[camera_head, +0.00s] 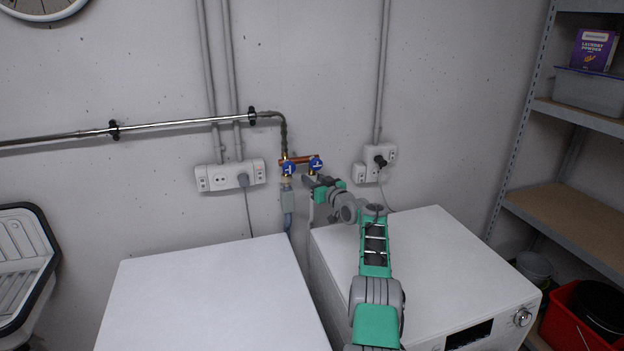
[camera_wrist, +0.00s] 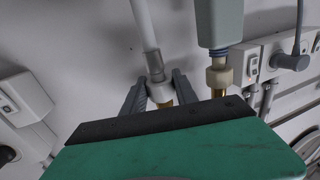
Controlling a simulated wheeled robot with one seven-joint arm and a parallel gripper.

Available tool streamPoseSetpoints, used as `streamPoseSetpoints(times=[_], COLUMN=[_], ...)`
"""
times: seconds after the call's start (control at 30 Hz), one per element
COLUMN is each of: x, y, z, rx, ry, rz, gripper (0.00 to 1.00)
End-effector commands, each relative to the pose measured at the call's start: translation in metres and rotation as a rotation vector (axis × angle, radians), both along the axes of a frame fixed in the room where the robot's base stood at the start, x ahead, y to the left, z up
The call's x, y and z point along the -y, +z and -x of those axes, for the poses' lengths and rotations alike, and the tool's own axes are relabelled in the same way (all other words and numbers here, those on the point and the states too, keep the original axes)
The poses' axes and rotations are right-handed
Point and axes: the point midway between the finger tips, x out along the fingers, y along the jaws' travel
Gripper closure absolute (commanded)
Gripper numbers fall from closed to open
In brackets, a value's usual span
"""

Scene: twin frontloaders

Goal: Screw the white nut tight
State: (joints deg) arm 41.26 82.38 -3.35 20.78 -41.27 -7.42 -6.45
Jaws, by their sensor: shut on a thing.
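The white nut (camera_wrist: 160,92) sits on the end of a light grey hose (camera_wrist: 146,35) in the wrist view, with a bit of brass fitting (camera_wrist: 168,104) beside it. My gripper (camera_wrist: 160,90) has one dark grey finger on each side of the nut and is shut on it. How far the nut is threaded onto the fitting is hidden by the gripper body. In the head view my gripper (camera_head: 312,184) is at the right tap with a blue handle (camera_head: 316,165); the nut is hard to make out there.
A second, cream nut (camera_wrist: 219,75) with a grey hose box (camera_wrist: 219,25) is close beside my gripper. The left tap (camera_head: 289,169) shares the copper pipe. Two white machines (camera_head: 215,300) (camera_head: 450,250) stand below, with sockets (camera_head: 230,176) (camera_head: 375,163) on the wall.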

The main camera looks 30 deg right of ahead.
Motion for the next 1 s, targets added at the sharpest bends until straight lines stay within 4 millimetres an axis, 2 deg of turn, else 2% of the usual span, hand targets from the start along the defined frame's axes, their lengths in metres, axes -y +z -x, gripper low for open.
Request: streamPoseSetpoints(times=[0.03, 0.3, 1.0], x=[-0.0005, -0.0008, -0.0007], y=[-0.0002, -0.0003, -0.0016], z=[-0.0002, -0.0003, -0.0023], rx=[0.0, -0.001, 0.001], ry=[0.001, 0.001, 0.001], rz=[0.0, -0.001, 0.001], gripper=[0.79, 1.0, 1.0])
